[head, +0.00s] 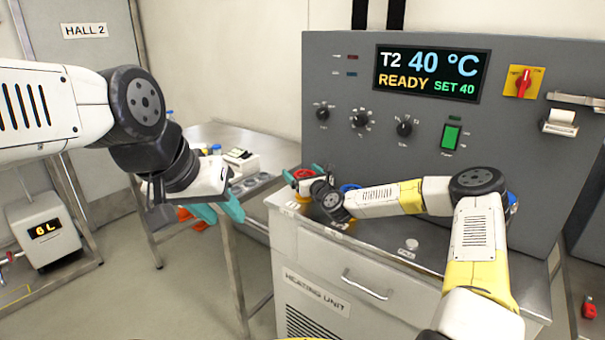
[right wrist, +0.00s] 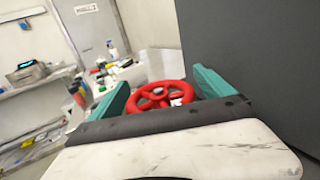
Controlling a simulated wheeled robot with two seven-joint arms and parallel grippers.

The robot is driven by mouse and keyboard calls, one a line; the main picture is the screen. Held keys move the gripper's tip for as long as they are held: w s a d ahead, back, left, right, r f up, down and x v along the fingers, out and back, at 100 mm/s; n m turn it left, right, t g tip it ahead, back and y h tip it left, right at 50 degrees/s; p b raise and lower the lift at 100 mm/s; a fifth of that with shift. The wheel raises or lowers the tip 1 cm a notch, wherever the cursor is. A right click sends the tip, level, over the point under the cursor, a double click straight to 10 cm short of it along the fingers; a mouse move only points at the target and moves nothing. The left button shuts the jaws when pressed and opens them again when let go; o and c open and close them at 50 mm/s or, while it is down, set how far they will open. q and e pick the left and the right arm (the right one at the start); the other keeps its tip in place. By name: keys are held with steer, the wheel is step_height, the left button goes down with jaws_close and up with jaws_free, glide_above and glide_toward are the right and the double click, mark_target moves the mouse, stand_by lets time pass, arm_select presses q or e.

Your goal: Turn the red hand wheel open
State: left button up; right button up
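The red hand wheel (right wrist: 160,96) lies between the two teal fingers of my right gripper (right wrist: 163,88) in the right wrist view. The fingers stand apart at its left and right sides; I cannot tell whether they touch it. In the head view the red wheel (head: 304,173) is small at the back left of the heating unit's top, with my right gripper (head: 304,176) around it and partly hiding it. My left gripper (head: 219,212) hangs in the air left of the unit, its teal fingers apart and empty.
A blue wheel (head: 350,187) sits right of the red one, partly behind my right arm. The grey control panel (head: 330,75) rises behind, its display reading 40 °C, READY. A metal side table (head: 215,133) with small items stands left of the heating unit (head: 300,250).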

mark_target(302, 170)
stand_by(0.3)
steer(key=shift+r, duration=0.35)
step_height(302, 170, up, 3)
steer(key=s+r, duration=0.1)
steer(key=s, duration=1.5)
steer(key=shift+d+r, duration=0.15)
steer(key=shift+d, duration=0.05)
